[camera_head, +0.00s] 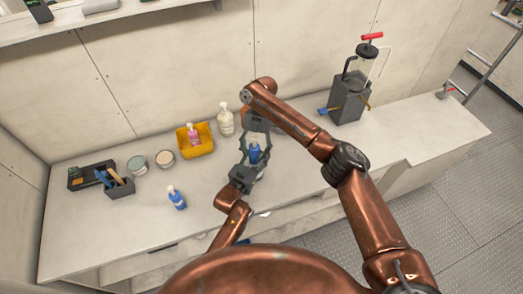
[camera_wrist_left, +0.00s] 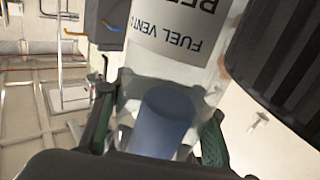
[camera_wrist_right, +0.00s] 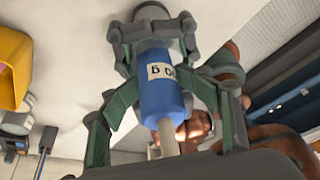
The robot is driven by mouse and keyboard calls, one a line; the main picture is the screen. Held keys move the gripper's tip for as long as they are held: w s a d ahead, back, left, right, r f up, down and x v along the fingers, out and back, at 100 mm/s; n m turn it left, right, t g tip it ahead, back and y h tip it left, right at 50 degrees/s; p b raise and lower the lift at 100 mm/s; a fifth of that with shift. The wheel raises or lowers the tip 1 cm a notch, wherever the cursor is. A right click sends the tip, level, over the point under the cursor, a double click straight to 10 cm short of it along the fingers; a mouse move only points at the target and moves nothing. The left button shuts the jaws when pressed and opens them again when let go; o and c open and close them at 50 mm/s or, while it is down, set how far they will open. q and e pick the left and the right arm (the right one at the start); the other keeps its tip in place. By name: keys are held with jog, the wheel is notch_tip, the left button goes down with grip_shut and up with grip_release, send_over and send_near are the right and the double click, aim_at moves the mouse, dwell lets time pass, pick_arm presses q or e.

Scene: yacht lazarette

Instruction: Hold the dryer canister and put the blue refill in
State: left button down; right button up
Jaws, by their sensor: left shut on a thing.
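My left gripper (camera_head: 243,176) is shut on the clear dryer canister (camera_wrist_left: 150,75), which has a white label with upside-down print reading "FUEL VENT". The blue refill (camera_wrist_right: 160,95), with a small label and a pale tip, stands in line with the canister, its far end up against my left gripper's fingers. Blue also shows at the canister's end in the left wrist view (camera_wrist_left: 165,118). I cannot tell how deep the refill sits. My right gripper (camera_wrist_right: 162,100) has its fingers spread on both sides of the refill and looks open. My arms hide part of the canister in the head view.
On the bench stand another blue bottle (camera_head: 177,198), a yellow tray (camera_head: 205,148) with a pink bottle (camera_head: 193,134), a white bottle (camera_head: 225,119), two round tins (camera_head: 165,158) and dark bins (camera_head: 119,187). A grey pump unit (camera_head: 347,100) stands at right. The front-left bench is clear.

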aim_at(250, 166)
jog(key=v, duration=1.2)
pick_arm(q)
jog(key=c, duration=1)
grip_release()
jog(key=v, duration=1.2)
pick_arm(e)
jog(key=shift+a, duration=0.1)
pick_arm(q)
jog(key=shift+o, duration=1.1)
